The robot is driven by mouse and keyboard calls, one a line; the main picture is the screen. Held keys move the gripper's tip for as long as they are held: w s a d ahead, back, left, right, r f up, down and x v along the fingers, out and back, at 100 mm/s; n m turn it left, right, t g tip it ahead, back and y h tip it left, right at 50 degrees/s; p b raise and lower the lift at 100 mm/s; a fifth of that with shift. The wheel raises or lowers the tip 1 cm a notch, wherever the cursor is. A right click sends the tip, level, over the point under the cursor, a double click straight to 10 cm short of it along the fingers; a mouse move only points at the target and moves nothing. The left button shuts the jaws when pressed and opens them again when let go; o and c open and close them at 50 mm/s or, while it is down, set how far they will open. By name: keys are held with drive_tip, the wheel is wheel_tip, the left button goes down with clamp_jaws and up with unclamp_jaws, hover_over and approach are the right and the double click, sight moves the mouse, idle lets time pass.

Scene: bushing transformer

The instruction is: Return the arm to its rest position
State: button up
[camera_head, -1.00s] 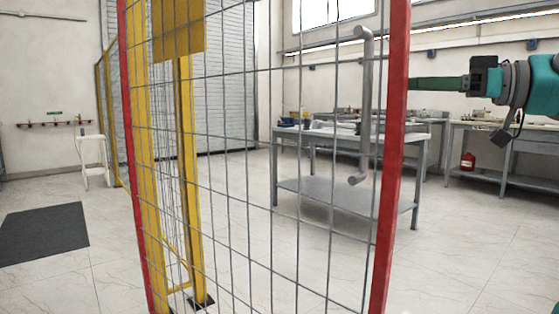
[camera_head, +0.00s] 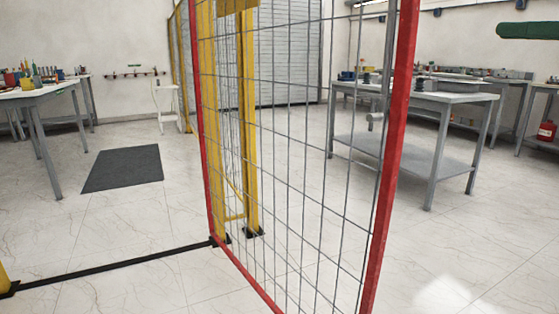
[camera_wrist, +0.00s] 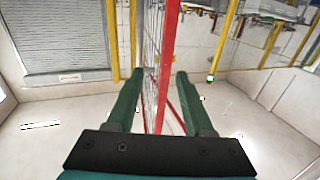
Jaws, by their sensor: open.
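My gripper (camera_wrist: 160,74) shows in the wrist view with its two long green fingers apart and nothing held between them. The red frame post of a mesh gate (camera_wrist: 168,60) appears beyond and between the fingers; whether they touch it cannot be told. In the head view only a green finger of my gripper (camera_head: 528,31) shows at the upper right edge, to the right of the gate and apart from it in the picture. The red-framed mesh gate (camera_head: 398,130) stands open in the middle of that view.
Yellow fence posts (camera_head: 250,130) stand behind the gate. A black floor strip (camera_head: 110,268) runs left from its foot. A grey worktable (camera_head: 440,97) stands behind right, another table (camera_head: 35,92) at left. A dark mat (camera_head: 123,168) lies on open floor.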

drive_tip(key=a+f+g+h, duration=0.1)
drive_tip(key=a+f+g, duration=0.3)
drive_tip(key=a, duration=0.8)
drive_tip(key=a+f+g+h, duration=0.25)
drive_tip(key=a+f, duration=0.35)
drive_tip(key=a, duration=0.6)
drive_tip(key=s+a+f+m+g+h+p, duration=0.1)
drive_tip(key=s+a+f, duration=0.15)
drive_tip(key=f, duration=0.45)
drive_tip(key=s+a+f+m+g+h, duration=0.1)
drive_tip(key=a+f+m+g+h, duration=0.15)
drive_tip(key=f, duration=0.45)
drive_tip(key=s+d+f+m+g+h, duration=0.2)
drive_tip(key=s+d+f, duration=0.2)
drive_tip(key=s+f, duration=0.5)
drive_tip(key=s+d+f+m+g+h, duration=0.2)
drive_tip(key=s+f, duration=0.7)
drive_tip(key=f, duration=1)
drive_tip(key=shift+s+d+f+m+g+h+p, duration=0.4)
drive_tip(key=shift+d+m+h, duration=0.35)
drive_tip(key=shift+d, duration=0.35)
